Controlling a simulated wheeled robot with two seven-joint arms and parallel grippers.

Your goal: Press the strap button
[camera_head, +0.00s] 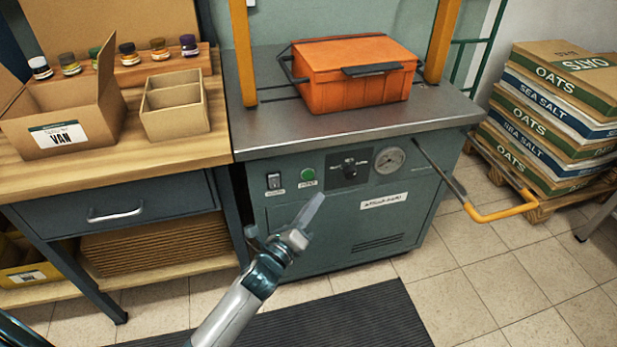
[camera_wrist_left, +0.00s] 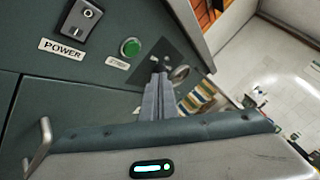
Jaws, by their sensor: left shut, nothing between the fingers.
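The strap button is a round green button (camera_head: 307,174) on the front panel of the grey-green strapping machine (camera_head: 330,215), with a small white label below it. In the left wrist view the green button (camera_wrist_left: 130,47) shows above and left of my fingers, next to its label. My left gripper (camera_head: 313,205) is shut and empty, in front of the panel and lower than the button. Its fingertips also show in the left wrist view (camera_wrist_left: 160,80). They look apart from the button; the exact gap to the panel cannot be told. My right gripper is not in view.
A power switch (camera_head: 274,181) sits left of the button, a black knob (camera_head: 349,167) and a gauge (camera_head: 390,160) right of it. An orange crate (camera_head: 340,95) stands on the machine top. A yellow-handled lever (camera_head: 500,212) juts out right. Dark mat (camera_head: 330,318) lies in front.

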